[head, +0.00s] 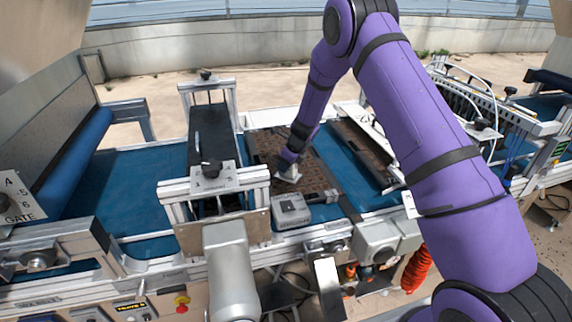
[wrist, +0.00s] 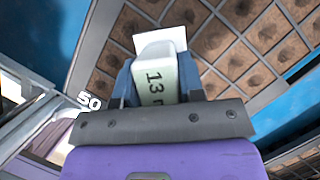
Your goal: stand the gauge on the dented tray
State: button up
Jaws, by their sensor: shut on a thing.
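My gripper (head: 289,162) is over the near left part of a brown soil-filled tray (head: 262,140) on the blue belt. Its blue fingers (wrist: 157,80) are shut on the gauge (wrist: 156,62), a pale block marked "13" with a white plate at its far end. In the head view the gauge (head: 288,176) shows as a small whitish piece below the fingers. Soil cells of the tray (wrist: 208,50) lie beyond it in the wrist view. I cannot tell whether the gauge touches the tray, and I see no clear dent.
A second brown tray (head: 362,148) lies to the right on the belt. A grey box (head: 290,211) stands at the near edge of the first tray. A metal frame with a dark roller unit (head: 210,135) stands to the left. Blue belt (head: 140,190) is bare further left.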

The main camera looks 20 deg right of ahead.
jog(key=o, duration=1)
jog(key=shift+f, duration=0.1)
jog(key=v, duration=1.2)
jog(key=shift+r, duration=0.25)
